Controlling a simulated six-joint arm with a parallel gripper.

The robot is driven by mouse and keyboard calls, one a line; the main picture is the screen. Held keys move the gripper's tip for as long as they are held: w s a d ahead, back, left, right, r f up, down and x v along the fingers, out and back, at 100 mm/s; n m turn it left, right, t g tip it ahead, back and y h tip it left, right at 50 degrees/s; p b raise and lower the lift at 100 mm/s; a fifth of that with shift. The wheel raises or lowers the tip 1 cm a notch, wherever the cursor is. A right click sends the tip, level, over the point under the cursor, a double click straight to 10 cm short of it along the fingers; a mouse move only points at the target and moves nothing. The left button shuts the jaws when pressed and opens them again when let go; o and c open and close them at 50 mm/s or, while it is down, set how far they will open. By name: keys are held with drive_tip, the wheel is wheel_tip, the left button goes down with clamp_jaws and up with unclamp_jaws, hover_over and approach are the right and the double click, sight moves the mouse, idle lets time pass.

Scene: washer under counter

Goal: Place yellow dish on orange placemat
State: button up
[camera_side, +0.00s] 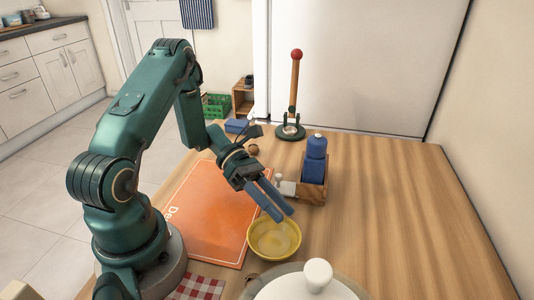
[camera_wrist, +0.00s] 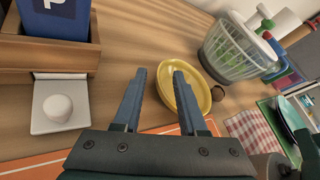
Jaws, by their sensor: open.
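The yellow dish (camera_side: 275,239) is a shallow round bowl, upright on the wooden table just right of the orange placemat (camera_side: 205,205) in the side view. It looks empty. The dish also shows in the wrist view (camera_wrist: 194,88), beyond the fingers, with its near left rim partly hidden by the right finger. The placemat has white lettering and lies flat; its edge shows low in the wrist view (camera_wrist: 35,163). My gripper (camera_side: 278,211) is open and empty, its blue fingers angled down over the far rim of the dish. I cannot tell whether a finger touches it.
A large lidded bowl (camera_side: 312,284) is close in front. A red-checked cloth (camera_side: 199,287) and a red-topped stand (camera_side: 291,130) are nearby. The table's right side is clear.

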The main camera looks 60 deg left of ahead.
drive_tip(key=shift+x, duration=1.15)
clamp_jaws()
idle(0.6)
